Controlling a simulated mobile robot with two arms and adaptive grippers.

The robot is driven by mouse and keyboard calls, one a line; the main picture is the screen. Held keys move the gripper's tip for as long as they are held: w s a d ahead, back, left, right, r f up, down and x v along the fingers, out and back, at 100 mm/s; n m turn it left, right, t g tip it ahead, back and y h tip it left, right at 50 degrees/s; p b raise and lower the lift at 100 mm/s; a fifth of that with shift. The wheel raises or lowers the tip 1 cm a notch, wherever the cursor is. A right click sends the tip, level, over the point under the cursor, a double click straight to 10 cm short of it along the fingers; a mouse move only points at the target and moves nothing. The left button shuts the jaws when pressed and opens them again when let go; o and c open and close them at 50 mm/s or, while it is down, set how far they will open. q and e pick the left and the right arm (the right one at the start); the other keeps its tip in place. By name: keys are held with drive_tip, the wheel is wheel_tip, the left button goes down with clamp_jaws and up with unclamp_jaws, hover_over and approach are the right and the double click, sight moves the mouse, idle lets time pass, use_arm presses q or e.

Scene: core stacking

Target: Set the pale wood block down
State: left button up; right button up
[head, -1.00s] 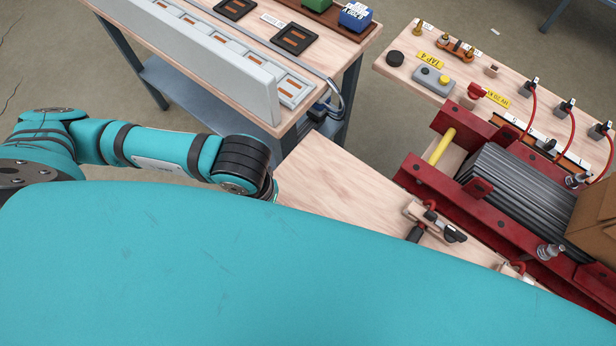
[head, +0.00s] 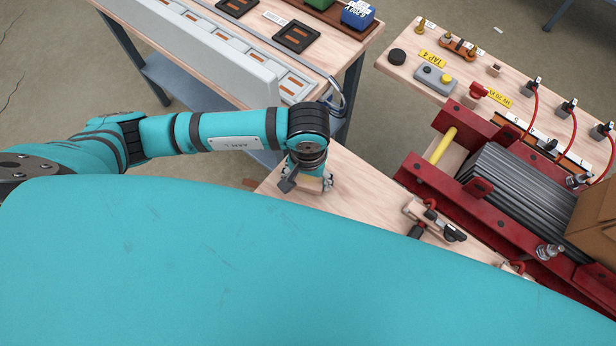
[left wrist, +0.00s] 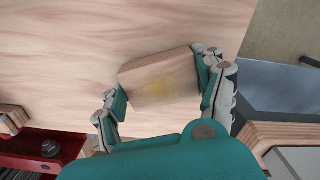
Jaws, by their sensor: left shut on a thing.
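The pale wood block (left wrist: 160,80) shows in the left wrist view between the two fingers of my left gripper (left wrist: 162,90), with a faint yellowish stain on its face. My left gripper is shut on it. In the head view, my left gripper (head: 311,184) points down over the near left part of the pale wooden bench (head: 365,195). I cannot tell whether the block touches the bench top or hangs just above it. My right gripper is not in view.
A red clamping frame (head: 425,182) with stacked grey sheets (head: 515,180) stands to the right. A toggle clamp (head: 435,220) sits nearer on the bench. A second table with a pale slotted rack (head: 215,60) is behind left. Bare bench lies right of the gripper.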

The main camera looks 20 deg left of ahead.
use_arm(q)
drive_tip(key=shift+f, duration=0.15)
drive_tip(key=o, duration=1.2)
drive_tip(key=shift+o, duration=0.2)
